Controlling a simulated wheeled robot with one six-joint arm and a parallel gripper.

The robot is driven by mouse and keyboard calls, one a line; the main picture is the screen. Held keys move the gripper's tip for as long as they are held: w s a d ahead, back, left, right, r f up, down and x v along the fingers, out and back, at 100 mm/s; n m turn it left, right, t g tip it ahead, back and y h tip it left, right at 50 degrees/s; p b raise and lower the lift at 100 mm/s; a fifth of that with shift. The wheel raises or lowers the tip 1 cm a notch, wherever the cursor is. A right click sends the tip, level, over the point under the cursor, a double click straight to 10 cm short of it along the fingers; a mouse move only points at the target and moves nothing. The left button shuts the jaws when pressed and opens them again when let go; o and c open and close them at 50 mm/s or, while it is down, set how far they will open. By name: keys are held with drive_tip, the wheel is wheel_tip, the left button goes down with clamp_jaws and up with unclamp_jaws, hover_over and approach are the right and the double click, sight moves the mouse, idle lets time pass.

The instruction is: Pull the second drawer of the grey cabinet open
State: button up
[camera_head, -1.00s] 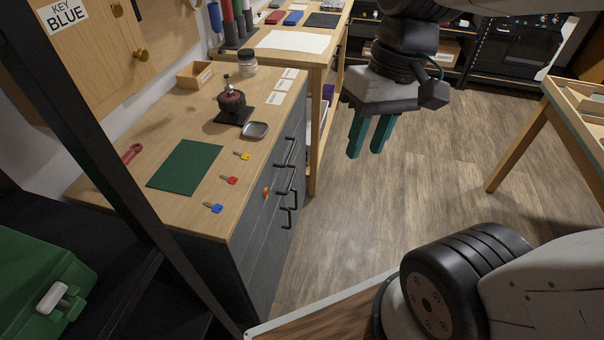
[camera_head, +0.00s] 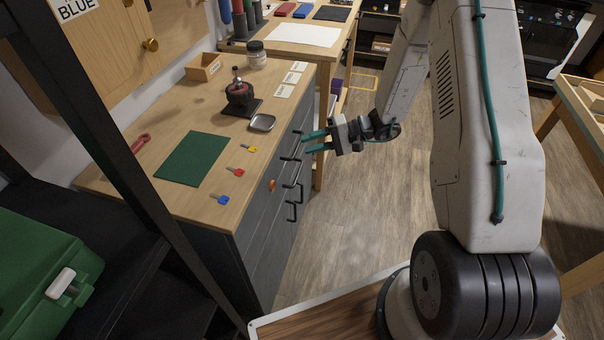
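The grey cabinet (camera_head: 262,262) stands at the left under a wooden top, its drawer front facing right. Several black bar handles run down that front, with an upper handle (camera_head: 296,146) near the top and lower handles (camera_head: 292,211) beneath. The drawers look closed; which handle belongs to the second drawer is hard to tell at this angle. My gripper (camera_head: 305,143) is beside the upper part of the front, its two teal fingers pointing left at it. The fingers are apart with nothing seen between them. Whether they touch a handle cannot be told.
On the cabinet top lie a green mat (camera_head: 192,158), a blue key (camera_head: 226,199), red and yellow keys, a metal dish (camera_head: 262,122) and a dark device (camera_head: 240,95). An orange piece (camera_head: 271,185) sits on the cabinet front. Floor right of the cabinet is clear.

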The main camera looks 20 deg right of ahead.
drive_tip(key=w+d+f+m+t+h, duration=0.1)
drive_tip(key=d+f+m+t, duration=0.15)
drive_tip(key=f, duration=0.55)
drive_tip(key=d+f+m+t+h, duration=0.1)
drive_tip(key=d+f+t, duration=0.15)
drive_tip(key=f, duration=0.65)
drive_tip(key=x, duration=0.7)
drive_tip(key=shift+w+a+t, duration=0.2)
drive_tip(key=shift+w+t, duration=0.1)
drive_tip(key=shift+w, duration=0.1)
drive_tip(key=shift+r, duration=0.1)
clamp_jaws()
